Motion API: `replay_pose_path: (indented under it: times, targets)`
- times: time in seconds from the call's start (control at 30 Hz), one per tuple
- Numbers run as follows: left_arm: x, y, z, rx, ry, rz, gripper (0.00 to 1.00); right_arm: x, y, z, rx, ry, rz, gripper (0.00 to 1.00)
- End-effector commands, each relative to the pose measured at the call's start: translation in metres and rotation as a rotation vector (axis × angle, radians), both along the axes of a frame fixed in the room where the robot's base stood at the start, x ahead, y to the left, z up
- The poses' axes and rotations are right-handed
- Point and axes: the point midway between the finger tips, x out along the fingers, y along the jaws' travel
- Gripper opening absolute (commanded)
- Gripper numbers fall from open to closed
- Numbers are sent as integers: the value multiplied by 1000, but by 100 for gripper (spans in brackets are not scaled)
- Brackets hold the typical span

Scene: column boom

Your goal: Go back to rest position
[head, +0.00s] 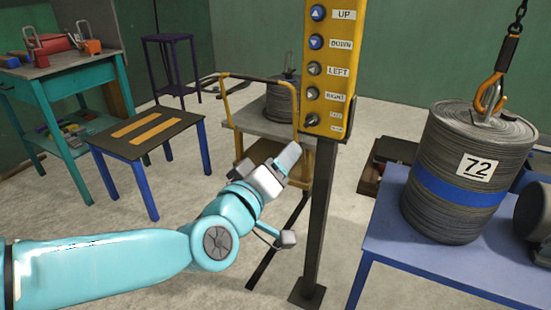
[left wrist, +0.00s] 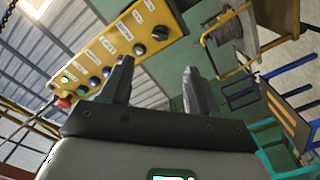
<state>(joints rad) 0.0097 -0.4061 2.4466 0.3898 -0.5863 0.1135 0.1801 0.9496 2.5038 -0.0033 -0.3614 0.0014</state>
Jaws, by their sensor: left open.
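My left arm comes in from the left in the head view. The control box (left wrist: 112,45) lies beyond the left finger there, with a gap that I cannot judge. Its buttons are labelled UP, DOWN, LEFT and RIGHT, with a knob below. My right gripper is in neither view.
A grey coil marked 72 (head: 465,165) with a blue band is at the blue table (head: 400,235), under a hook (head: 490,95). The control box's post (head: 318,220) stands close to my left arm. A cart (head: 262,122), a low table (head: 150,130) and a teal workbench (head: 70,75) stand behind.

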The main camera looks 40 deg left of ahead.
Motion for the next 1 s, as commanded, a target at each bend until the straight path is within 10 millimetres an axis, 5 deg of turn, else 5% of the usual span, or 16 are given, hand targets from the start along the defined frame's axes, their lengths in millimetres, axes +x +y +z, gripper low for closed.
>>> replay_pose_path:
  times: [0.73,0.87,1.0]
  targets:
    - [-5,-1,-8,-1,20,3,62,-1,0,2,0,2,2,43]
    - [20,-10,-61,-4,158,-23,62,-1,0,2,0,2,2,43]
    - [46,-35,-168,2,419,-98,62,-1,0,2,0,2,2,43]
